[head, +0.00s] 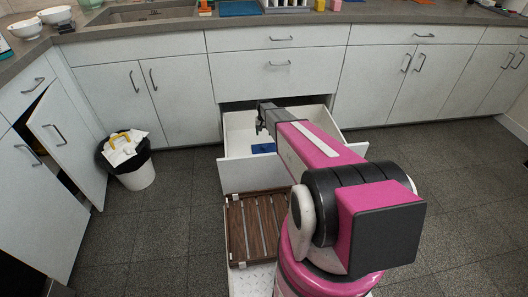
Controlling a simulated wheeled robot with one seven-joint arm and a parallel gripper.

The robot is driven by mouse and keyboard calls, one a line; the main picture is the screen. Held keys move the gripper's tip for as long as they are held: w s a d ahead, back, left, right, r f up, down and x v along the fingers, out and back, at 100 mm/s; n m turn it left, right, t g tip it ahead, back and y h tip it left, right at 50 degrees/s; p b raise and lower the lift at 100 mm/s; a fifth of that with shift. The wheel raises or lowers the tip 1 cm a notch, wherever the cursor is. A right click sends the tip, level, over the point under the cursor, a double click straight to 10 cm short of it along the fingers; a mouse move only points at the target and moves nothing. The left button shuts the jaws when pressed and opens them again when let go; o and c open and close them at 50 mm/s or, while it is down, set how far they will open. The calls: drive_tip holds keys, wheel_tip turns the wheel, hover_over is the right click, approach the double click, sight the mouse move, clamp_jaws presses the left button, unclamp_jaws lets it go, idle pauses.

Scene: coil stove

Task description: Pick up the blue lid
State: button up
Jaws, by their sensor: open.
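A small flat blue thing, which looks like the blue lid (263,148), lies inside the open white drawer (238,132) at the base cabinets, near its front wall. My gripper (261,128) is above the same drawer, a little above and behind the blue lid in the picture, and apart from it. The gripper is open and looks empty. My pink arm hides the right part of the drawer.
A brown slatted wooden rack (258,228) lies in front of the drawer. A white bin with a black bag (137,176) stands on the floor to the left. A cabinet door (66,150) hangs open at far left. The floor at right (450,190) is clear.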

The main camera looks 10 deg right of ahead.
sight(265, 146)
drive_tip(key=f, duration=0.2)
drive_tip(key=w+f, duration=0.1)
drive_tip(key=f, duration=0.4)
drive_tip(key=shift+w+d+f, duration=0.3)
drive_tip(key=shift+d+f, duration=0.05)
drive_tip(key=shift+f, duration=0.05)
drive_tip(key=shift+s+f, duration=0.25)
drive_tip(key=shift+f, duration=0.6)
drive_tip(key=shift+s+f, duration=0.2)
drive_tip(key=shift+f, duration=0.7)
drive_tip(key=shift+s+f, duration=0.25)
drive_tip(key=shift+f, duration=0.6)
drive_tip(key=c, duration=1)
